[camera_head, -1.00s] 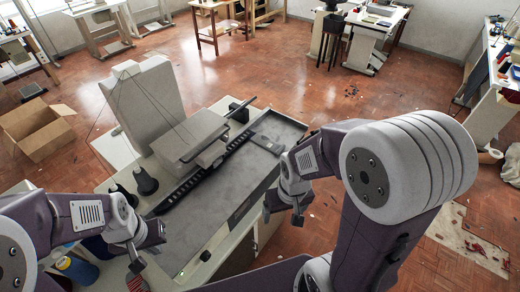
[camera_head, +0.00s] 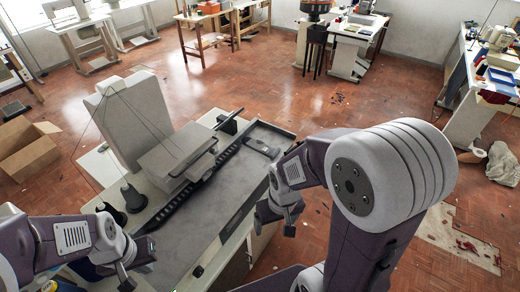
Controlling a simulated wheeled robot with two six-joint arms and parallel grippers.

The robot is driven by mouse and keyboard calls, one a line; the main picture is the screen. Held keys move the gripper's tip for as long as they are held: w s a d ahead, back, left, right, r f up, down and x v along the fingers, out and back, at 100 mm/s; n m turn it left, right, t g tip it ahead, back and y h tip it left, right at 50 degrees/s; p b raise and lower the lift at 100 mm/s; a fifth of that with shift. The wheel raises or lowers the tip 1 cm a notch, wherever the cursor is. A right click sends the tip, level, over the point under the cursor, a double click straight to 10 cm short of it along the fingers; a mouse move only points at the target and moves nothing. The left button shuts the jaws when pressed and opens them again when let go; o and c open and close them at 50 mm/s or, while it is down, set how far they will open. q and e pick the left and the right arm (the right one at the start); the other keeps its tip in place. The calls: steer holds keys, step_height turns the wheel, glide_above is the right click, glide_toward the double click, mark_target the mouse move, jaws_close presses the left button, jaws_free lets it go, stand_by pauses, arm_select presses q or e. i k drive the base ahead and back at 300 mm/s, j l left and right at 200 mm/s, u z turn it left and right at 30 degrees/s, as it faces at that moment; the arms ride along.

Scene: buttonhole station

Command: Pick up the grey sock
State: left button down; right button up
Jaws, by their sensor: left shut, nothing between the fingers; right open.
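I cannot make out a grey sock anywhere in the head view. My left gripper (camera_head: 137,272) is at the lower left, beside the near end of the sewing station, shut with nothing in it. My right gripper (camera_head: 280,221) is open and empty, in front of the right side of the station's grey top. My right arm hides part of the floor to the right.
A cardboard box (camera_head: 28,152) lies on the left floor. A pale crumpled cloth or sack (camera_head: 502,163) lies at the right. The middle floor is open.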

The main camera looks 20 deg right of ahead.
mark_target(258, 145)
steer(key=u, duration=1.35)
steer(key=z, duration=2.1)
steer(key=i+l+u, duration=0.3)
steer(key=l, duration=0.2)
steer(key=l+u, duration=0.25)
steer(key=l, duration=0.2)
steer(key=i+l+u, duration=0.15)
steer(key=l+u, duration=0.15)
steer(key=l, duration=0.25)
steer(key=l+u, duration=0.25)
steer(key=l, duration=0.3)
steer(key=i+l+u, duration=0.85)
steer(key=i+l, duration=0.05)
steer(key=l, duration=0.1)
